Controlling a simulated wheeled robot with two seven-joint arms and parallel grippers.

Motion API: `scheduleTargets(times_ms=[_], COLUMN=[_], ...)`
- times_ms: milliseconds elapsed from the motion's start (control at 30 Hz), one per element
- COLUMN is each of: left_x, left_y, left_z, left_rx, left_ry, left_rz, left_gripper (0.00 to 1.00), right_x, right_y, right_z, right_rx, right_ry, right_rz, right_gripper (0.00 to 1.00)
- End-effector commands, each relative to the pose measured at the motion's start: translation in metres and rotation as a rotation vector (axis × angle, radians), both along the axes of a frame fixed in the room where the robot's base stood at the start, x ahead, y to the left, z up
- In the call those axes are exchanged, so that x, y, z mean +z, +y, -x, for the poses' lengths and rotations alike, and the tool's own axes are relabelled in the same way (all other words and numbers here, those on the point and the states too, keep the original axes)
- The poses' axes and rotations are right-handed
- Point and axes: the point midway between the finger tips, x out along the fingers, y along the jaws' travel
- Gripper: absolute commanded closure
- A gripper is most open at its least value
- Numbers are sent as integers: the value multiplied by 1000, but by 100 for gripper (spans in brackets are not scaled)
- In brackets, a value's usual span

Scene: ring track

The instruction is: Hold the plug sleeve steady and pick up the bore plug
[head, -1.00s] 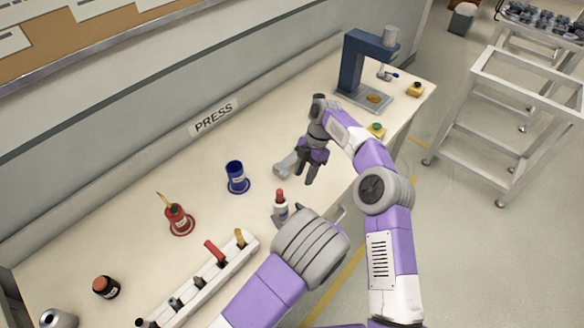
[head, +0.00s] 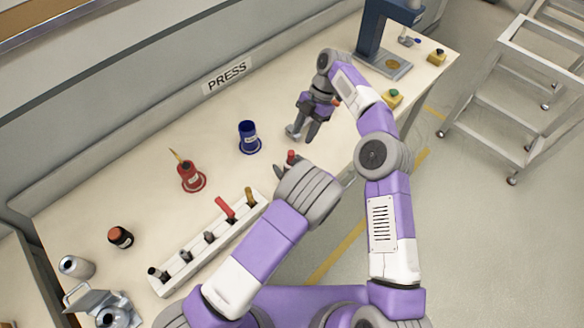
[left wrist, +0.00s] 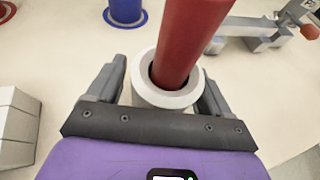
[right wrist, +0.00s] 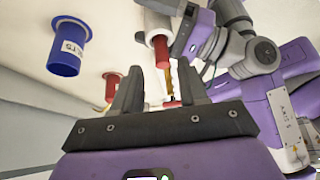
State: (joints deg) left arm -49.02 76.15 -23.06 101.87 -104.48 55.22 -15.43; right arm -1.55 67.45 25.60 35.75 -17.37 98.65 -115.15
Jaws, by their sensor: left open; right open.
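The plug sleeve (left wrist: 165,95), a pale upright cylinder with a round rim, stands on the bench. The red bore plug (left wrist: 185,40) sits in its bore and sticks out of the top. My left gripper (left wrist: 160,68) is open, with one finger on each side of the sleeve; contact cannot be told. In the head view the plug's top (head: 291,157) shows, and my left wrist hides the sleeve. My right gripper (head: 308,128) is open and empty, beyond the plug. In the right wrist view the plug (right wrist: 160,52) and sleeve (right wrist: 155,18) appear inverted, ahead of the open fingers.
A blue cup (head: 248,138), a red pot (head: 190,175) and a pale rack (head: 190,262) with several pieces stand left. A grey tool (left wrist: 250,35) lies near the sleeve. The blue press (head: 372,40) stands at the far end. Bench between cup and rack is clear.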

Motion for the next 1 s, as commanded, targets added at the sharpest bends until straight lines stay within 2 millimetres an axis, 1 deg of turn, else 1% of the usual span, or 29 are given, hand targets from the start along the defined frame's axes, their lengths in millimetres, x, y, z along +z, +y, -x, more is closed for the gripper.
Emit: scheduleTargets(times_ms=[200, 567, 733, 800, 900, 1000], left_x=[0, 0, 0, 0, 0, 0], left_y=[0, 0, 0, 0, 0, 0], left_z=[0, 0, 0, 0, 0, 0], left_rx=[0, 0, 0, 0, 0, 0], left_ry=[0, 0, 0, 0, 0, 0], left_rz=[0, 0, 0, 0, 0, 0], left_gripper=[20, 75, 75, 75, 75, 75], right_x=[0, 0, 0, 0, -3, -8], right_y=[0, 0, 0, 0, -2, -5], right_z=[0, 0, 0, 0, 2, 6], right_rx=[0, 0, 0, -1, -7, -29], right_ry=[0, 0, 0, 1, 11, 35], right_rz=[0, 0, 0, -2, -26, -93], right_gripper=[57, 57, 57, 47, 46, 46])
